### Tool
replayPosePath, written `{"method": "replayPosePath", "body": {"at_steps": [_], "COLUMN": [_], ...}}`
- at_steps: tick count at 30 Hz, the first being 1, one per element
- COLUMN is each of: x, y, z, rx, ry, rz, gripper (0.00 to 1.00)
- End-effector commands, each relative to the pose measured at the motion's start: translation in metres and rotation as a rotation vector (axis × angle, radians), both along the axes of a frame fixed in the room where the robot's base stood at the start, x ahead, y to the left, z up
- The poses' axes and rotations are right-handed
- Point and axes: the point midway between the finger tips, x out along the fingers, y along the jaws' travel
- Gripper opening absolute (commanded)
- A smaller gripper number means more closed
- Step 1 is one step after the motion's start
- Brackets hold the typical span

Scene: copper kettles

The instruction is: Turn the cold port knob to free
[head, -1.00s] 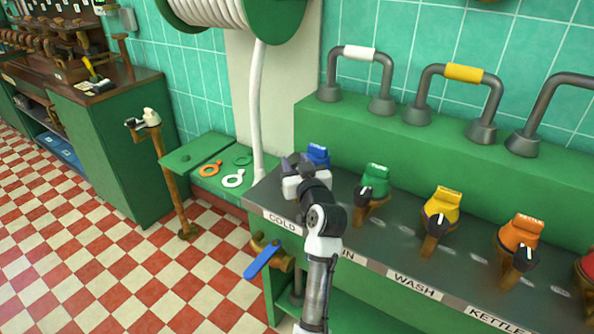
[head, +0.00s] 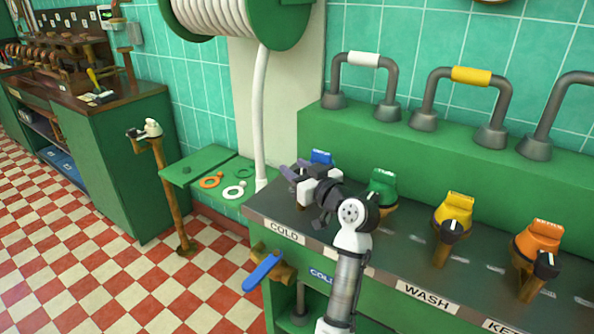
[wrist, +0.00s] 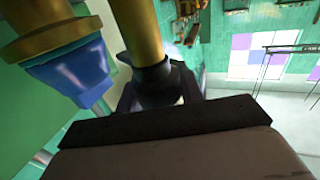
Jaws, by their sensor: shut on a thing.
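The cold port's blue cap (head: 321,157) stands at the left end of the dark counter, above the COLD label (head: 285,232). My gripper (head: 295,172) is at this port, just in front of the blue cap, and hides its knob in the head view. In the wrist view, the black knob (wrist: 155,82) on a brass stem (wrist: 137,30) sits between the fingers of my gripper (wrist: 157,95), which is shut on it. The blue cap (wrist: 75,78) with its brass collar is beside it on the left. The knob's pointer direction cannot be read.
The green port (head: 382,188), yellow port (head: 453,213) and orange port (head: 537,240) stand to the right along the counter. A blue lever (head: 263,272) sticks out below the counter front. Pipe handles (head: 390,80) rise behind. Rings lie on a green ledge (head: 196,162) at left.

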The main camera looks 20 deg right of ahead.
Motion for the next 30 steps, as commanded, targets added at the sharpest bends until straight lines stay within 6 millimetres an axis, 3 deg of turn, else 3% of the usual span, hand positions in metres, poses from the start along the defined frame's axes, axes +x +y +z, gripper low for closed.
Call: {"method": "replayPosePath", "body": {"at_steps": [2,3,8,20,30], "x": [0.0,0.0,0.0,0.0,0.0], "y": [0.0,0.0,0.0,0.0,0.0], "z": [-0.001,-0.001,-0.001,0.01,0.085], "rx": [0.0,0.0,0.001,-0.001,-0.004], "ry": [0.002,0.002,0.001,0.0,-0.005], "rz": [0.0,0.0,-0.001,-0.001,-0.001], "gripper": [0.14,0.4,0.59,0.59,0.59]}}
